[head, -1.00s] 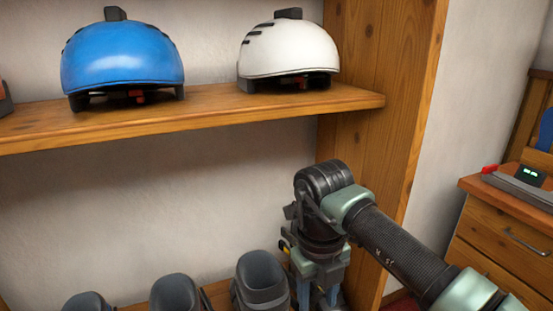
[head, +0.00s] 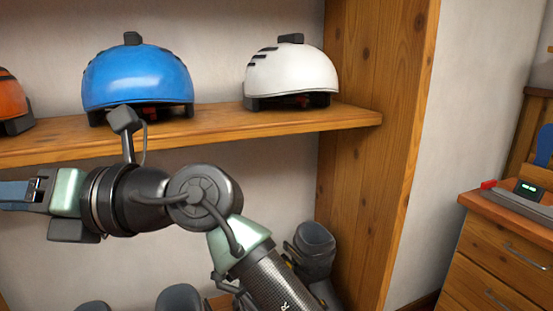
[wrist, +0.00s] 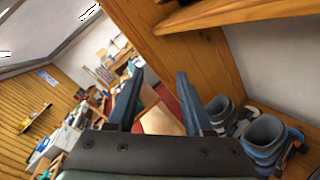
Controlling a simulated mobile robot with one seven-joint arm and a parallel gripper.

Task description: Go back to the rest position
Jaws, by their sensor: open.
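My gripper (head: 15,193) reaches in at the left of the head view, in front of the wall below the helmet shelf, with its fingers partly cut off by the frame edge. In the wrist view my gripper (wrist: 158,100) has its two blue fingers spread apart with nothing between them. The wrist view looks out past the shelf's wooden side panel (wrist: 185,50) into the room.
A wooden shelf (head: 345,118) holds a blue helmet (head: 137,80), a white helmet (head: 292,77) and an orange helmet (head: 12,97). Dark boots (head: 314,248) stand on the lower shelf. A drawer cabinet (head: 500,250) stands at right.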

